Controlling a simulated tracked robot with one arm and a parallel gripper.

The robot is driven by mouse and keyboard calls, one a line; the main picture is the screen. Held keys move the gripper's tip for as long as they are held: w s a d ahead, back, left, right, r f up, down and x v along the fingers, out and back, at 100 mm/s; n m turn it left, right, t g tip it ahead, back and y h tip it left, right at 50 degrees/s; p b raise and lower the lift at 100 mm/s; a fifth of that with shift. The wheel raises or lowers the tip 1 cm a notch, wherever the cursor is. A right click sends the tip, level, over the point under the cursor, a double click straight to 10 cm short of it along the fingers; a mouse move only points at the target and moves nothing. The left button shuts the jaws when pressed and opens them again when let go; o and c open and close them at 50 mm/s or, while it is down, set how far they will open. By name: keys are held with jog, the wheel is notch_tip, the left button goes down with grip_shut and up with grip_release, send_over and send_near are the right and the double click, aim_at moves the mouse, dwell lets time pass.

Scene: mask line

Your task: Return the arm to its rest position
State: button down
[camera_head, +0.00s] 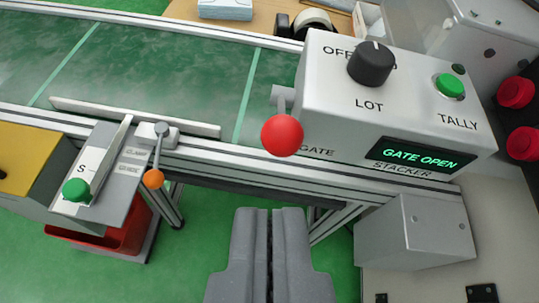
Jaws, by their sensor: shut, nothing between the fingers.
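My gripper (270,212) shows at the bottom middle of the head view, its two grey fingers side by side and shut with nothing between them. It is over the green floor, in front of the conveyor's near rail, and I see it touching nothing. The control box (400,100) stands above and to the right of it. The red ball knob (282,135) on the box's left side is just above my fingertips in the picture. The box's display (427,156) reads "GATE OPEN".
The green conveyor belt (170,70) runs across the back. At left are an orange-tipped lever (154,178), a green knob (76,190) on a slide plate and a red bin (115,238). A grey box (415,230) stands right of my gripper. Open floor lies left of my gripper.

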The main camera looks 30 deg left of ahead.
jog(key=d+r+m+t+h+p, duration=0.1)
jog(key=d+r+m, duration=0.15)
jog(key=r, duration=0.45)
jog(key=w+d+r+m+t+h+p, duration=0.1)
jog(key=d+r+h, duration=0.1)
jog(key=d+r, duration=0.3)
jog(key=d+r+m+h+p, duration=0.1)
jog(key=d+r, duration=0.1)
jog(key=r, duration=0.6)
jog(key=s+a+r+m+t+h+p, duration=0.1)
jog(key=s+r, duration=0.3)
jog(key=r, duration=0.8)
jog(key=s+a+r+m+t+h, duration=0.1)
jog(key=s+a+r+m+t, duration=0.1)
jog(key=r, duration=1)
jog(key=shift+s+a+r+m+t+h+p, duration=0.25)
jog(key=shift+s+a+m+t+h+p, duration=0.15)
jog(key=shift+s+a+m, duration=0.35)
jog(key=shift+s+d, duration=0.1)
jog(key=shift+d, duration=0.2)
